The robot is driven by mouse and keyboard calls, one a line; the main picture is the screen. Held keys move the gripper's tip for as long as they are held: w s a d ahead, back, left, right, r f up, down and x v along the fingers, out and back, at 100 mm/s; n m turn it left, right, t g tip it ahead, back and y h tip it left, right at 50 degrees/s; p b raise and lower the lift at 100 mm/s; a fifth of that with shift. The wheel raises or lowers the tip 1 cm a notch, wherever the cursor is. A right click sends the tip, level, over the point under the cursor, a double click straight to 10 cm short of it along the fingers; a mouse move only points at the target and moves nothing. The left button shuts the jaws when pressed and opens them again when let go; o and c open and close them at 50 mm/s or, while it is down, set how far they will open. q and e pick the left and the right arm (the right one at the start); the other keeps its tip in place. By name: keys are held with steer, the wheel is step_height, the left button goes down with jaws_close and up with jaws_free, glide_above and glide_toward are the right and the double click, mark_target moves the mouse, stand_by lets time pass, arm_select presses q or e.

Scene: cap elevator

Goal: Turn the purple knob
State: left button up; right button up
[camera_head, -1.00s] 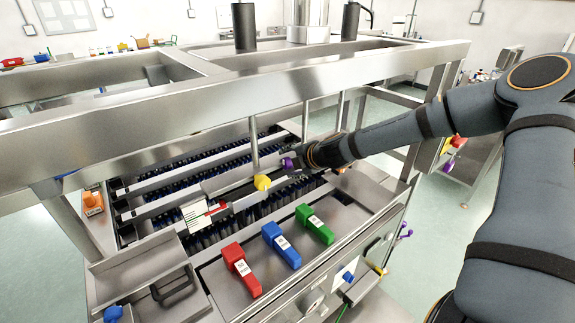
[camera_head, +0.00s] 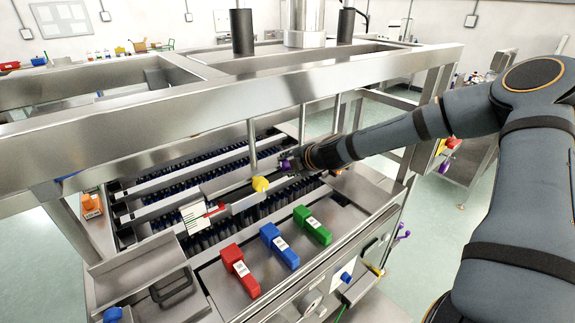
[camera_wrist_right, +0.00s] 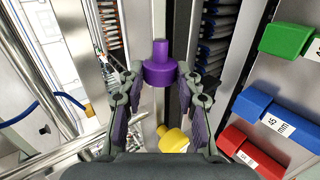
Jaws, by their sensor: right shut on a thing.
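The purple knob (camera_head: 284,164) is on the machine's rail, just behind the yellow knob (camera_head: 260,184), and my right gripper partly hides it in the head view. In the right wrist view the purple knob (camera_wrist_right: 160,73) has a narrow stem and a wider round body. My left gripper is in neither view.
Red (camera_head: 240,270), blue (camera_head: 279,245) and green (camera_head: 312,225) blocks lie on the machine's front tray. A thick metal frame beam (camera_head: 200,105) crosses above the rails, and a thin vertical rod (camera_head: 252,145) stands near the yellow knob.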

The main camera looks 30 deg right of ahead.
steer(key=shift+d+r, duration=0.1)
steer(key=shift+d, duration=0.05)
steer(key=p, duration=0.1)
steer(key=r+m+y+p, duration=0.1)
steer(key=p, duration=0.1)
steer(key=shift+d+y, duration=0.2)
steer(key=shift+y, duration=0.1)
steer(key=shift+d+r+m+y+p, duration=0.15)
steer(key=shift+d+m+y+p, duration=0.1)
steer(key=shift+m+y+p, duration=0.35)
steer(key=shift+d+m+y, duration=0.2)
steer(key=shift+m+y, duration=0.3)
steer(key=shift+y, duration=0.1)
steer(key=d+m+t+y+b, duration=0.1)
steer(key=m+y+b, duration=0.1)
steer(key=b, duration=0.4)
steer(key=d+m+t+y+b, duration=0.1)
steer(key=m+y+b, duration=0.2)
steer(key=b, duration=0.4)
steer(key=d+m+t+y+b, duration=0.1)
steer(key=m+y+b, duration=0.1)
steer(key=b, duration=0.5)
steer(key=shift+w+d+m+t, duration=0.15)
steer(key=shift+d+m+t, duration=0.2)
steer(key=shift+m, duration=0.55)
steer(key=shift+y, duration=0.4)
